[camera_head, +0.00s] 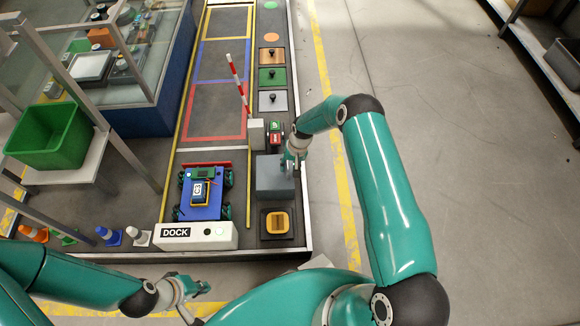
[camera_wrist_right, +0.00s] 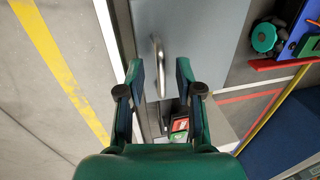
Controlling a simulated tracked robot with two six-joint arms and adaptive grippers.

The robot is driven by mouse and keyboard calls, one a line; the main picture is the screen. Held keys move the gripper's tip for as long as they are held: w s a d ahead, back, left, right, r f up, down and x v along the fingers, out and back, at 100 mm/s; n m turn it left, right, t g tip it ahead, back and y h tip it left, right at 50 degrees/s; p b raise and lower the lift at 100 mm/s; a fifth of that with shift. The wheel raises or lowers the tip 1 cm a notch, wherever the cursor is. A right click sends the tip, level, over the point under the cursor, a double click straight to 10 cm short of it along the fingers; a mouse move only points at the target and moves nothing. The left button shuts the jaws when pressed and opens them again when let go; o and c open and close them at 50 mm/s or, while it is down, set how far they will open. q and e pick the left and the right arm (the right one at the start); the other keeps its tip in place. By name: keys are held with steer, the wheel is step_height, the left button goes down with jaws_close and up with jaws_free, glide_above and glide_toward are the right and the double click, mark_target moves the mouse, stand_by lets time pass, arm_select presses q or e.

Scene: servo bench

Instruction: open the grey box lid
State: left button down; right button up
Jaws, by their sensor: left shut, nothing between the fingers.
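The grey box (camera_head: 272,180) stands at the right edge of the bench, and its lid looks shut. In the right wrist view the grey lid (camera_wrist_right: 205,35) carries a curved metal handle (camera_wrist_right: 158,50). My right gripper (camera_head: 291,160) is at the box's right side in the head view. In the wrist view its fingers (camera_wrist_right: 160,75) are apart, with the handle between and just beyond the tips, not clamped. My left gripper (camera_head: 200,288) is shut and empty, low in front of the bench.
A blue wheeled vehicle (camera_head: 203,195) stands left of the box, behind the white DOCK block (camera_head: 196,237). A yellow piece in a dark frame (camera_head: 277,222) lies in front of the box. A red-and-white pole (camera_head: 238,82) rises behind.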

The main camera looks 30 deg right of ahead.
steer(key=shift+f, duration=0.1)
jaws_close()
